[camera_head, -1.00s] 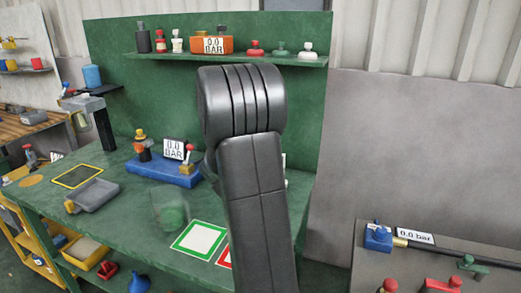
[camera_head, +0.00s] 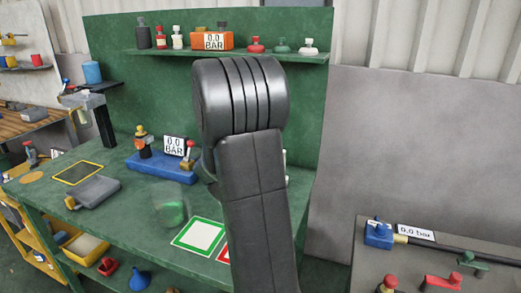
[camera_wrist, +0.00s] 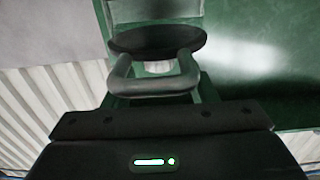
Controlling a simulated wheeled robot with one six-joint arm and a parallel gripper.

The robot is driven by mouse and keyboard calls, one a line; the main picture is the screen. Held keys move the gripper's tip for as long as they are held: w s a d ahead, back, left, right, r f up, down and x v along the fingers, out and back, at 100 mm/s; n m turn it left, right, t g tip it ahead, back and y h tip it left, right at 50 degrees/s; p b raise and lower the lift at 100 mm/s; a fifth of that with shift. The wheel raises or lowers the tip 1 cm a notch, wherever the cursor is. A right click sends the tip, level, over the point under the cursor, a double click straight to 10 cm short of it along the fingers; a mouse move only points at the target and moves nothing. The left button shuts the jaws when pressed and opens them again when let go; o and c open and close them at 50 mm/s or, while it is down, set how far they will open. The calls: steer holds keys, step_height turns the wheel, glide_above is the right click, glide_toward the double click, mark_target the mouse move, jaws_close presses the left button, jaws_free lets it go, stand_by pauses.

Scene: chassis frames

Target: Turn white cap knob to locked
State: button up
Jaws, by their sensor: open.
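A small knob with a white cap (camera_head: 308,46) stands at the right end of the green wall shelf in the head view. Whether it is locked is too small to tell. My gripper is hidden behind my dark arm in the head view. In the wrist view my gripper (camera_wrist: 155,62) is open, with a dark oval shape (camera_wrist: 155,40) beyond it. A small pale piece (camera_wrist: 159,67) shows inside the looped grey form there; I cannot tell what it is or whether anything touches it.
My arm hides the bench's right part.

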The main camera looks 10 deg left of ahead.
steer(key=v, duration=1.1)
steer(key=shift+s+b, duration=0.25)
steer(key=shift+b, duration=0.15)
steer(key=shift+w, duration=0.15)
steer(key=p+x, duration=0.1)
steer(key=x, duration=1.2)
steer(key=shift+w+d, duration=0.1)
steer(key=shift+w, duration=0.15)
